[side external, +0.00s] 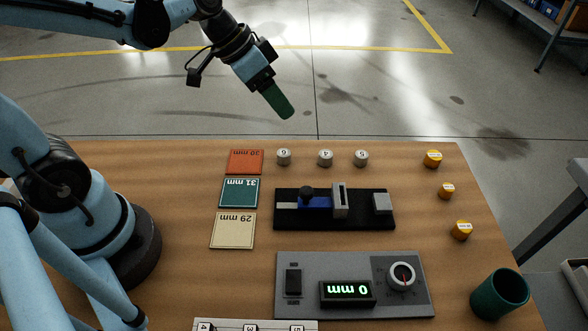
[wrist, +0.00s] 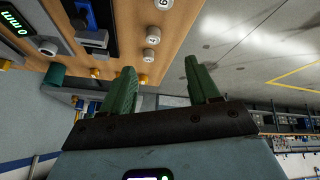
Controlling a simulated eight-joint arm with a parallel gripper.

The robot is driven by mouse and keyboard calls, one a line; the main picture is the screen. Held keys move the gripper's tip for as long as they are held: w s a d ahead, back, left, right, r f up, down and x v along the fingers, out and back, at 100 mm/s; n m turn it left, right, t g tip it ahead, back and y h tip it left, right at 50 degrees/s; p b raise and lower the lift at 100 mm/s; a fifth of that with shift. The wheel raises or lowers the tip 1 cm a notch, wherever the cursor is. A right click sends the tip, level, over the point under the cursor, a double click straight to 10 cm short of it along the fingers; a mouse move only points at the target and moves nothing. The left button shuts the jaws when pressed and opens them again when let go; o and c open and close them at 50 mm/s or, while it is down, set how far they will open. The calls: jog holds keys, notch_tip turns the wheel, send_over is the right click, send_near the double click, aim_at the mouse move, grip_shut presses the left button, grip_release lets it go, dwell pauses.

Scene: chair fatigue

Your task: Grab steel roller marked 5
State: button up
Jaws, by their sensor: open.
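The steel roller that appears marked 5 (side external: 361,158) stands on the table near its far edge, at the right end of a row of three small grey rollers. Beside it are the middle roller, apparently marked 4 (side external: 325,158), and the left one, which reads like 6 (side external: 284,157). In the wrist view the roller 5 (wrist: 149,56) is the lowest of the row, its digit too small to read. My gripper (side external: 284,112) hangs tilted in the air beyond the far table edge, left of roller 5. Its green fingers (wrist: 160,64) are apart and empty.
Coloured thickness plates (side external: 239,193) lie left of a black fixture (side external: 310,223) with a blue slide. A grey control panel (side external: 300,264) sits in front. Several yellow pieces (side external: 432,158) and a green cup (side external: 500,294) stand at the right. Bare wood surrounds the rollers.

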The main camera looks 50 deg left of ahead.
jog(key=w+f+m+h, duration=0.2)
jog(key=w+m, duration=0.1)
jog(key=w+f+m+g+h, duration=0.1)
jog(key=w+f+m+h, duration=0.1)
jog(key=w+m+h, duration=0.1)
jog(key=w+f+m+g+h, duration=0.1)
jog(key=w+f+m+h, duration=0.2)
jog(key=shift+w+d+f+m, duration=0.1)
jog(key=shift+w+d+m, duration=0.15)
jog(key=shift+d+m, duration=0.15)
jog(key=shift+w+a+f+m+h, duration=0.1)
jog(key=shift+f+m+h, duration=0.4)
jog(key=shift+m, duration=0.1)
jog(key=shift+f, duration=0.15)
send_near(361, 153)
jog(key=x, duration=0.2)
jog(key=shift+d+f, duration=0.25)
jog(key=shift+d, duration=0.1)
jog(key=shift+x, duration=2.95)
jog(key=shift+r, duration=0.1)
grip_shut()
